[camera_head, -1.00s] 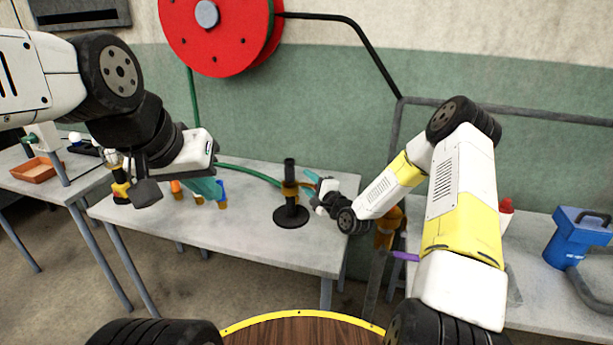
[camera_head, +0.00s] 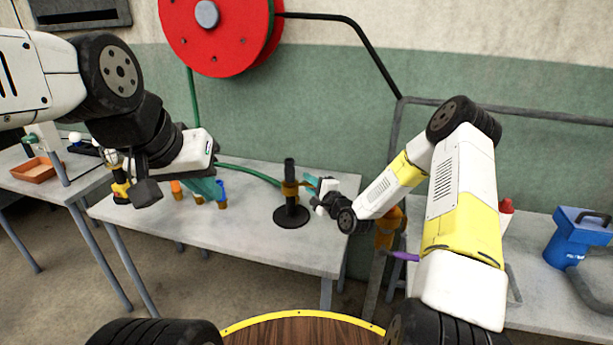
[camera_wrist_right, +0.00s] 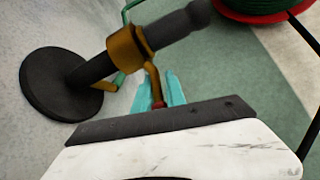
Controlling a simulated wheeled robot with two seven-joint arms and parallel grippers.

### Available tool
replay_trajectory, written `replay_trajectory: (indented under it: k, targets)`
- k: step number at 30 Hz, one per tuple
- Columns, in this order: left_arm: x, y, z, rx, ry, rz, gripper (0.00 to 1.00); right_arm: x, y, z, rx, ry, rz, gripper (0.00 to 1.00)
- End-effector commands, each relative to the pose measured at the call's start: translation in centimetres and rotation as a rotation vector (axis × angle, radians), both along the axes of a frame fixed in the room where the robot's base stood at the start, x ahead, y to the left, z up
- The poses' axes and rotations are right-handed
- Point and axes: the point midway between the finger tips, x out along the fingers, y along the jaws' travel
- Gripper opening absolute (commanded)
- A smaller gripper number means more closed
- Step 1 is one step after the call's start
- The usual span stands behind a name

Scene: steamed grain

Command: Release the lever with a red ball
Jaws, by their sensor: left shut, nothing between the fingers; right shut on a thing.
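A black post on a round base (camera_head: 291,216) stands on the middle table, with an orange-brown collar (camera_head: 291,188) around it. In the right wrist view the collar (camera_wrist_right: 126,50) carries a bent brass lever (camera_wrist_right: 154,80) with a small red ball (camera_wrist_right: 158,104) at its end. My right gripper (camera_head: 312,183) is at the right side of the post. Its teal fingers (camera_wrist_right: 166,92) are shut on the red-ball lever. My left gripper (camera_head: 216,189) is shut and empty, above the left part of the table, well away from the post.
Small orange and blue-topped items (camera_head: 177,189) stand near my left gripper. A yellow and black tool (camera_head: 121,190) is at the table's left end. A green hose (camera_head: 250,172) runs behind the post. A blue container (camera_head: 580,237) stands on the right table. The table front (camera_head: 240,235) is clear.

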Motion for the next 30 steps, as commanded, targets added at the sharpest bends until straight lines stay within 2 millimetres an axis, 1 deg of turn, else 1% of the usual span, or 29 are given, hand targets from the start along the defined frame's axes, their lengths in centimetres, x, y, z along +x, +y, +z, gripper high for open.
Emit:
replay_trajectory:
  k: [23,26,30]
  targets:
    - [0.00,0.00,0.00,0.000,0.000,0.000,0.00,-0.02,0.00,-0.01,-0.005,0.002,0.000,0.00]
    - [0.00,0.00,0.00,0.000,0.000,0.000,0.00,0.05,0.03,0.29,-0.053,0.014,0.000,0.00]
    - [0.00,0.00,0.00,0.000,0.000,0.000,0.00,0.08,0.19,0.65,-0.178,0.050,0.000,0.00]
